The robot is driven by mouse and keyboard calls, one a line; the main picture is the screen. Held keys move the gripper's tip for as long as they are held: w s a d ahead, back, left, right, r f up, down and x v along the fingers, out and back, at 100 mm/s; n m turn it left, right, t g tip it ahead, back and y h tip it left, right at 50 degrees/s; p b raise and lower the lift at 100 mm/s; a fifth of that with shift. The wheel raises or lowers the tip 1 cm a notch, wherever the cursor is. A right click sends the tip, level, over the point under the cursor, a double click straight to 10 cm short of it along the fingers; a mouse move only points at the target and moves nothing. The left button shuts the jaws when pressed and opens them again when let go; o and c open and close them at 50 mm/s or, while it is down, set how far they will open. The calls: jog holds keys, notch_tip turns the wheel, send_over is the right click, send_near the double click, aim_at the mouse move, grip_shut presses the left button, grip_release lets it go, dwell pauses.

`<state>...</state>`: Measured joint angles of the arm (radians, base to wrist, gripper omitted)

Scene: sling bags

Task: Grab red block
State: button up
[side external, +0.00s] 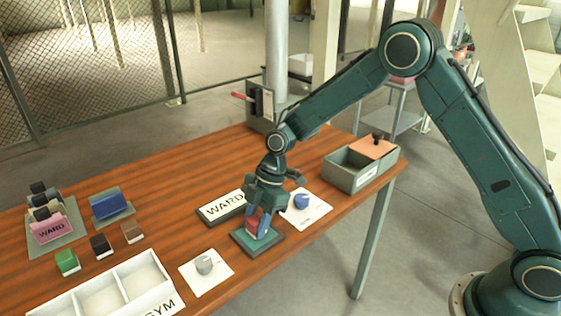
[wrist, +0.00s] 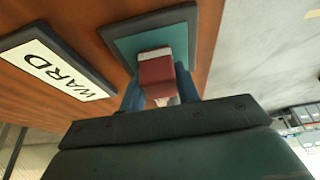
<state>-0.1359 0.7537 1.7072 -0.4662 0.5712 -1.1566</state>
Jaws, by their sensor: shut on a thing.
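A red block (wrist: 156,75) with a pale band across it is between the two blue-grey fingers of my gripper (wrist: 160,92) in the wrist view. In the side view the red block (side external: 252,222) shows at the fingertips of my gripper (side external: 257,222), over a dark-edged pad with a teal top (side external: 268,240). My gripper is shut on the block. I cannot tell whether the block still touches the pad. The fingers hide part of the block in the side view.
A WARD sign (side external: 222,206) lies beside the pad. A white card with a blue knob (side external: 301,201) is close on the right. A grey box (side external: 352,172), a white divided tray (side external: 110,292), several small blocks (side external: 101,246) and a grey knob (side external: 204,265) share the wooden table.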

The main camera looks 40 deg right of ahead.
aim_at(256, 218)
jog(key=shift+r, duration=0.15)
notch_tip(256, 218, up, 20)
dwell(0.8)
dwell(0.4)
